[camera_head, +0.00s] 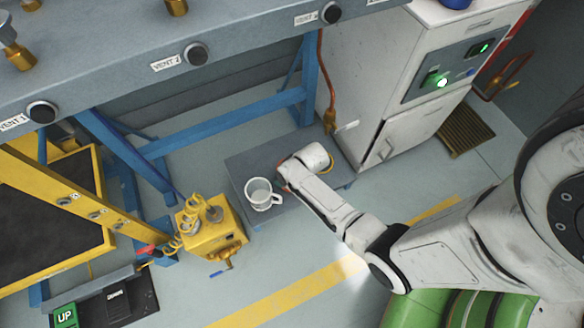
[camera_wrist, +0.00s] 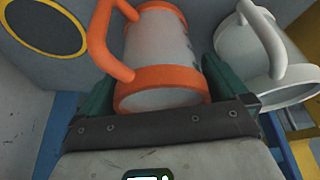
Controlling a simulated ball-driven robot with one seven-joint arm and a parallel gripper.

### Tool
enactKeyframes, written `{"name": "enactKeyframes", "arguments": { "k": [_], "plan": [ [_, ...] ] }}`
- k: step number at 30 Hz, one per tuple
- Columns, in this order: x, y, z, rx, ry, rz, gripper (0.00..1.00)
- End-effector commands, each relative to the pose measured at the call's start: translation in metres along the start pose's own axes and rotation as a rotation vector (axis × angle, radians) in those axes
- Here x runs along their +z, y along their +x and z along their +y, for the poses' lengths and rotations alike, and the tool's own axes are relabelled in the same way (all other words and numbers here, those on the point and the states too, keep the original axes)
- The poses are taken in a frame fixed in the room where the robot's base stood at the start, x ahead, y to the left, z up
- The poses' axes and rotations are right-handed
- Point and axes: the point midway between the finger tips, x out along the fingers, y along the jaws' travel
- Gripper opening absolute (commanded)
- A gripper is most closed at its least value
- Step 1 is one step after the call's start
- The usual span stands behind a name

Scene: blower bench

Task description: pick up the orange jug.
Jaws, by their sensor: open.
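The orange jug (camera_wrist: 160,45) has a pale grey-white body, with orange rims and an orange handle at its left. In the wrist view it is between the two dark green fingers of my gripper (camera_wrist: 158,82), which is open. A finger is close to each side of the jug; I cannot tell whether either touches it. In the head view my own arm covers nearly all of the jug and gripper. A plain white jug (camera_wrist: 262,50) is just right of the right finger. It also shows in the head view (camera_head: 258,188), upright on a low grey platform (camera_head: 243,165).
A black disc with a yellow ring (camera_wrist: 45,25) is on the platform, left of the jug in the wrist view. A yellow box (camera_head: 212,236) stands left of the platform. A white cabinet (camera_head: 358,75) and blue bench legs (camera_head: 245,115) stand behind. The floor in front is clear.

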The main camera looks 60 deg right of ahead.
Motion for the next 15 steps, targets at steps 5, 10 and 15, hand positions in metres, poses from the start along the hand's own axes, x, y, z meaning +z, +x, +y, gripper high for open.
{"name": "enactKeyframes", "arguments": {
  "k": [5, 10, 15],
  "plan": [
    [-0.0001, -0.0007, 0.0, 0.0, 0.0, 0.0, 0.95],
    [0.0, -0.0007, -0.0001, 0.0, 0.0, 0.0, 0.79],
    [0.0001, -0.0007, -0.0001, 0.0, 0.0, 0.0, 0.63]
  ]
}}
